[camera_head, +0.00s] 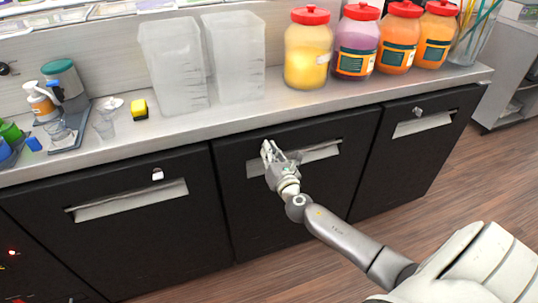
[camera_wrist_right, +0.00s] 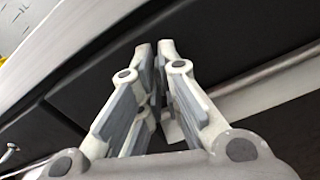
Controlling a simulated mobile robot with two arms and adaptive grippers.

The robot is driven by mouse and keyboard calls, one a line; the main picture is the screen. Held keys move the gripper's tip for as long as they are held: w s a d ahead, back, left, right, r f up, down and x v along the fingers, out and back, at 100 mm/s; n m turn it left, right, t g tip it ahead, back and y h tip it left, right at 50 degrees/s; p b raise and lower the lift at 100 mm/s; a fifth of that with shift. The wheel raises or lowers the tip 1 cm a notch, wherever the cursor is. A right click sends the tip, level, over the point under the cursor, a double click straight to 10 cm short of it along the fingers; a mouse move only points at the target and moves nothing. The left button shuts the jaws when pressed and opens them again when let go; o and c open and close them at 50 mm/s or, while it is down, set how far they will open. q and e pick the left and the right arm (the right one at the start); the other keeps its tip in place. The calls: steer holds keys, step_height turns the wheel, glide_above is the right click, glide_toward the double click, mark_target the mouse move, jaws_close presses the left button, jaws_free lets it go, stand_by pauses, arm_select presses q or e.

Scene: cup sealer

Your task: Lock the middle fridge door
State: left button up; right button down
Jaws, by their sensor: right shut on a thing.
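The middle fridge door (camera_head: 245,215) is a black panel under the steel counter. It looks closed, in line with its neighbours, and has a pale recessed handle (camera_head: 322,153). My left gripper is not in view.
The left door (camera_head: 120,235) and right door (camera_head: 405,165) have small metal locks (camera_head: 157,174) and handles. Wooden floor is clear at the right.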

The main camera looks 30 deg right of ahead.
steer(key=m+b, duration=0.3)
steer(key=m, duration=1.1)
steer(key=shift+d, duration=0.15)
stand_by(0.4)
steer(key=c, duration=1.7)
jaws_free()
steer(key=shift+o, duration=0.3)
steer(key=shift+f, duration=0.1)
